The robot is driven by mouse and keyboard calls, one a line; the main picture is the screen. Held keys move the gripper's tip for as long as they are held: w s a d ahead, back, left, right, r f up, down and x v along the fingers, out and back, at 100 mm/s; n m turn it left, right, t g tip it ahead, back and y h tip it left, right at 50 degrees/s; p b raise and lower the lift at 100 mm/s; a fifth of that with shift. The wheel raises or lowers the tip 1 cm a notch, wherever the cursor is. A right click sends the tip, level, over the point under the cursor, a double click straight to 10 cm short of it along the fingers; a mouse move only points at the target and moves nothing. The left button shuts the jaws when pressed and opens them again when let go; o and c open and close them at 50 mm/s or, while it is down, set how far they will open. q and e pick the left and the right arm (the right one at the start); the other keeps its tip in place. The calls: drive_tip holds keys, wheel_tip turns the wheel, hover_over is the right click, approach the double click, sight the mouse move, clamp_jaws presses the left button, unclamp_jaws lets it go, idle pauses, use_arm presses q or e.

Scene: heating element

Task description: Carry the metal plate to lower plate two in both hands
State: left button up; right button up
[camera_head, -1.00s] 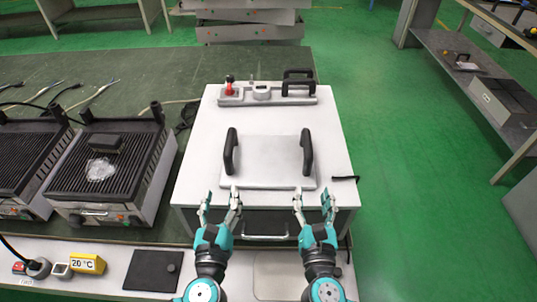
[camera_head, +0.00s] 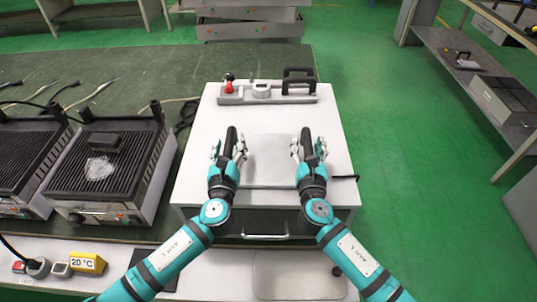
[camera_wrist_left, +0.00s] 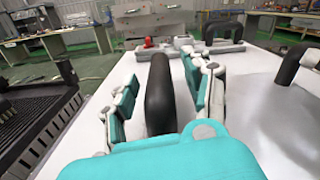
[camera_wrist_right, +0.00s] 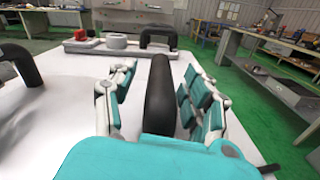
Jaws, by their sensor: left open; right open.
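The metal plate (camera_head: 268,165) is a pale flat plate with a black handle on each side, lying on the white top of a box-like unit (camera_head: 195,170). My left gripper (camera_head: 229,146) is open, its fingers on either side of the left handle (camera_wrist_left: 160,95). My right gripper (camera_head: 308,146) is open, its fingers on either side of the right handle (camera_wrist_right: 159,95). Neither gripper is closed on its handle.
At the unit's back stand a bar with a red knob (camera_head: 229,87) and a black handle (camera_head: 299,80). A yellow 20 °C sign (camera_head: 87,263) stands on the front bench. Green floor lies open to the right, before a grey shelf (camera_head: 470,75).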

use_arm(q)
drive_tip(key=shift+w, duration=0.5)
use_arm(e)
drive_tip(key=shift+w, duration=0.55)
use_arm(q)
clamp_jaws()
use_arm(e)
clamp_jaws()
use_arm(q)
drive_tip(key=shift+w+r, duration=0.1)
drive_tip(key=shift+r, duration=0.3)
use_arm(e)
drive_tip(key=shift+w+r, duration=0.1)
drive_tip(key=shift+r, duration=0.3)
